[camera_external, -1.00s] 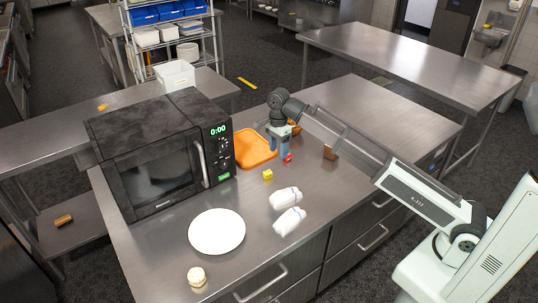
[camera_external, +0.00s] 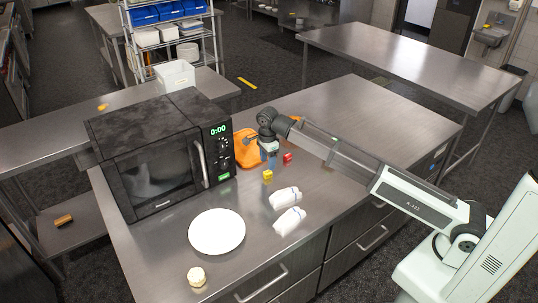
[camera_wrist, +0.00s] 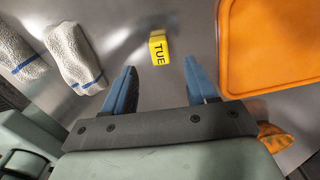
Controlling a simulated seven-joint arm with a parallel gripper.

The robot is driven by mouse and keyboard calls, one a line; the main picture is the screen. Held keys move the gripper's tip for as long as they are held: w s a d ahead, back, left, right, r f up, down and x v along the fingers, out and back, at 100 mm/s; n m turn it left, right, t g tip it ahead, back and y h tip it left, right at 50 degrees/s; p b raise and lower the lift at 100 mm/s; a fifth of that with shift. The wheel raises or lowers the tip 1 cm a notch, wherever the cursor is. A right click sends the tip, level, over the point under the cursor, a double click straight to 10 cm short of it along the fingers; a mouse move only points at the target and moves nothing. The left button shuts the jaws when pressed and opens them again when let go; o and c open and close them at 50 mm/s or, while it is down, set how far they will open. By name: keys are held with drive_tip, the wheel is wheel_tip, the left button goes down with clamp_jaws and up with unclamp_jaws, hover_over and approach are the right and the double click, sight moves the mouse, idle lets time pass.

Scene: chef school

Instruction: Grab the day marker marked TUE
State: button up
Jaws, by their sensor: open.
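The yellow day marker (camera_wrist: 158,48) lies on the steel counter in the wrist view, with TUE in dark letters on its side. In the external view my gripper (camera_external: 268,160) hangs above the counter just behind the marker.
A red block (camera_external: 287,157) lies right of my gripper. An orange tray (camera_wrist: 270,50) lies behind it. Two rolled white towels (camera_external: 285,199) lie in front of the marker. A black microwave (camera_external: 160,160) stands left. A white plate (camera_external: 217,231) lies nearer the front.

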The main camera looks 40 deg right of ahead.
sight(268, 172)
drive_tip(key=shift+f, duration=2.75)
clamp_jaws()
drive_tip(key=shift+r, duration=0.15)
